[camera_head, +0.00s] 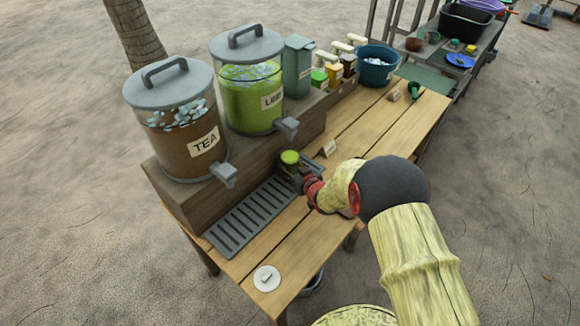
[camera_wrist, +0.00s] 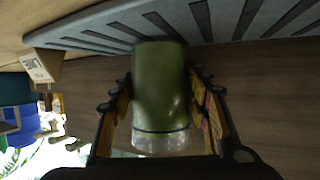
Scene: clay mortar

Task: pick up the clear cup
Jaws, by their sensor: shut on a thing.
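The clear cup (camera_head: 289,160) holds something green and is at the far end of the grey slotted drip tray (camera_head: 245,222). It also shows in the wrist view (camera_wrist: 160,95), green along most of its length with a clear band at the end nearer my wrist. My gripper (camera_head: 303,178) reaches it from the right. In the wrist view the two fingers of my gripper (camera_wrist: 162,95) lie along both sides of the cup, shut on it. I cannot tell whether the cup's base touches the tray.
The tea dispenser (camera_head: 180,130) and the green lime dispenser (camera_head: 250,90) stand on a raised wooden block (camera_head: 178,200) behind the tray. A small sign (camera_head: 329,148) stands right of the cup. A round white lid (camera_head: 266,278) lies at the table's near end. The front planks are mostly clear.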

